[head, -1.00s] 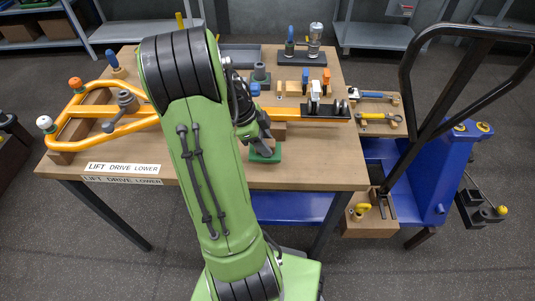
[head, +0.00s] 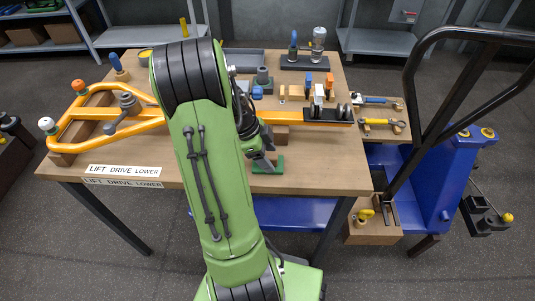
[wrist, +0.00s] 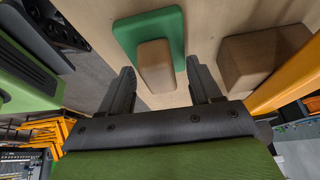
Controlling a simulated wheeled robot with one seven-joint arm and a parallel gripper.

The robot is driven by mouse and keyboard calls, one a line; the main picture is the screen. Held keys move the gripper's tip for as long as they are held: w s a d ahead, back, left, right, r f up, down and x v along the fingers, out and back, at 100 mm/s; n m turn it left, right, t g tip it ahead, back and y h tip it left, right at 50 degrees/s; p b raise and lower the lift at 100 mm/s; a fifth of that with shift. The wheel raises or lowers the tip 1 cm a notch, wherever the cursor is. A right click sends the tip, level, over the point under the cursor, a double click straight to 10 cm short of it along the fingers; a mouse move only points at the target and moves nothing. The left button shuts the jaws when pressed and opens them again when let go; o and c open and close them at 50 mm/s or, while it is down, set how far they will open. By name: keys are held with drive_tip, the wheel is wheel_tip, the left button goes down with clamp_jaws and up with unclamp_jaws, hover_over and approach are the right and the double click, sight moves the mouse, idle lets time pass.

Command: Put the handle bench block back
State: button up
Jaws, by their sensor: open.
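A small wooden block (wrist: 156,66) rests on a green pad (wrist: 171,22) in the wrist view. I cannot tell for certain that it is the handle bench block. My gripper (wrist: 160,78) is open, pointing down, with one finger on each side of this block and gaps between. In the head view the green pad (head: 274,167) lies near the table's front edge, and my gripper (head: 264,163) is over it. The block on it is hidden there by my gripper. Another wooden block (wrist: 262,57) stands to the right, beside the orange frame (wrist: 290,75).
The orange fork frame (head: 88,114) lies across the wooden table (head: 215,178). Behind it are a dark stand (head: 304,63) with bottles and a grey tray (head: 243,58). A blue trolley (head: 425,185) with a black handle stands at the right.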

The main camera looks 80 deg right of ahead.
drive_tip(key=p+v, duration=0.3)
drive_tip(key=v, duration=0.9)
drive_tip(key=shift+r, duration=0.15)
drive_tip(key=shift+a, duration=0.1)
drive_tip(key=w+a+r+n+t+h, duration=0.1)
drive_tip(key=w+a+r+n+t, duration=0.3)
drive_tip(key=a+n, duration=0.5)
drive_tip(key=w+a+r+n+t, duration=0.35)
drive_tip(key=w+a+n, duration=0.25)
drive_tip(key=a+n, duration=0.4)
drive_tip(key=s+a+r+n+t+y+p, duration=0.1)
drive_tip(key=s+a+r+n, duration=0.1)
drive_tip(key=a+n, duration=0.5)
drive_tip(key=s+a+r+n+t+y+p, duration=0.1)
drive_tip(key=s+a+r+n+t, duration=0.1)
drive_tip(key=a+n, duration=0.5)
drive_tip(key=shift+s+n+p, duration=0.2)
drive_tip(key=shift+n+p, duration=0.2)
drive_tip(key=shift+n, duration=0.1)
drive_tip(key=shift+a, duration=0.1)
